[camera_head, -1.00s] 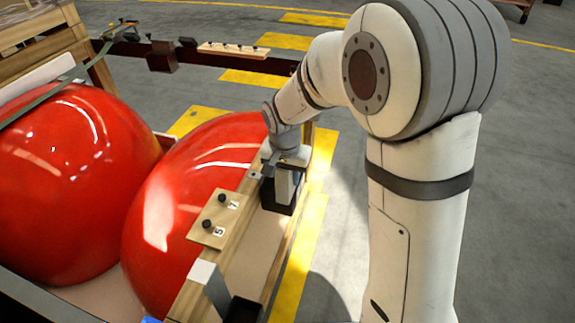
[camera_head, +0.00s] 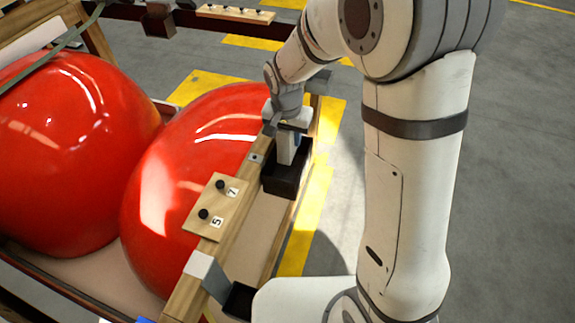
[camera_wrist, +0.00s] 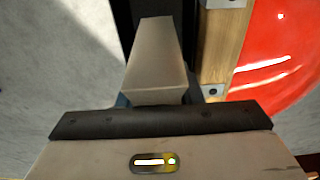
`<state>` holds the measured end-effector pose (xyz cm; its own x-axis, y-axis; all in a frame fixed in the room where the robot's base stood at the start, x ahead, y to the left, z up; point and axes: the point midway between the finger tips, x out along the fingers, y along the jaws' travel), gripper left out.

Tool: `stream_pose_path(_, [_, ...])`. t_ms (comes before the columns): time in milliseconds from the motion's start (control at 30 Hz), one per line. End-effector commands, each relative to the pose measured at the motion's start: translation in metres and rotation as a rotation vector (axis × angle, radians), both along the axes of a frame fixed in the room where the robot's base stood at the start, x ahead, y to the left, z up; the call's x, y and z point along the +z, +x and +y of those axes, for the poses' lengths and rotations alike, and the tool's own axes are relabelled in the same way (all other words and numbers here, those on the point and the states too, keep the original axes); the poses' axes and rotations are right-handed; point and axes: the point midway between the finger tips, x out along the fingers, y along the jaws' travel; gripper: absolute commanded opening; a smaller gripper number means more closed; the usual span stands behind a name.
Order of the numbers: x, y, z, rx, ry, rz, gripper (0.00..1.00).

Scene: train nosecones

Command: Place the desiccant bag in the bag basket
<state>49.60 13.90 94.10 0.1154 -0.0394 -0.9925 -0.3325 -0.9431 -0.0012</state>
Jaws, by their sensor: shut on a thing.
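The desiccant bag (camera_head: 287,149) is a pale, block-shaped thing, upright below my gripper (camera_head: 287,126). My gripper is shut on its upper end. The bag basket (camera_head: 284,186) is a black open box on the outer side of the wooden beam. The bag's lower end is at the basket's opening and seems partly inside; its bottom is hidden by the near wall. In the wrist view the bag (camera_wrist: 155,55) extends away from my gripper, with the dark basket (camera_wrist: 190,30) beyond it. The fingertips are hard to make out there.
The wooden beam (camera_head: 235,205) runs beside the basket, with a plate (camera_head: 215,205) marked 7 and 5. Two big red nosecones (camera_head: 185,190) (camera_head: 70,150) lie to the left. Another black box (camera_head: 238,300) is at the beam's near end. Floor at right is clear.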

Motion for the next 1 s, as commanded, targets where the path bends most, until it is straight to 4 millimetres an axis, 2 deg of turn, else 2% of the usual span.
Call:
stream_pose_path(100, [-0.025,-0.001,-0.001,-0.004,-0.002,0.007,0.05])
stream_pose_path(200, [-0.04,-0.001,-0.002,-0.004,-0.001,0.005,0.05])
stream_pose_path(433, [-0.059,-0.001,-0.002,-0.004,-0.001,0.005,0.05])
stream_pose_path(600, [-0.083,-0.001,-0.003,-0.005,-0.002,0.006,0.05])
stream_pose_path(967, [-0.089,0.0,-0.003,-0.006,0.0,0.001,0.05])
stream_pose_path(1000, [-0.089,0.0,-0.003,-0.006,0.0,0.002,0.33])
